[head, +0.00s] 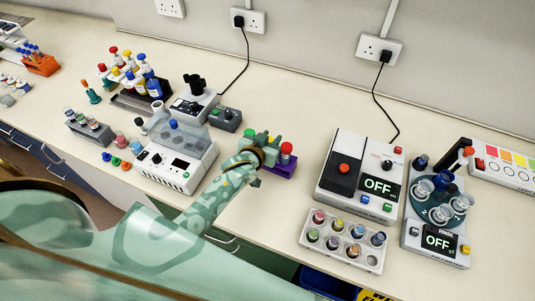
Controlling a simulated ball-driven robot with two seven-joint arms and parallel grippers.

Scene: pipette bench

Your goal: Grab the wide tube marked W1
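No W1 mark is readable at this size, so I cannot tell for certain which tube it is. A purple rack (284,171) stands near the middle of the bench and holds a red-capped tube (286,150) upright. My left gripper (266,141) is at this rack, just left of the red-capped tube. It hides the rack's left part and whatever stands there. Its fingers are small and blend together, so I cannot tell whether they are open or hold something. My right gripper is not in view.
A white machine with a clear lid (178,153) stands left of the purple rack. A white device reading OFF (340,165), a tray of capped vials (343,240) and a second OFF device (437,241) stand right. Bare bench lies between the rack and these.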

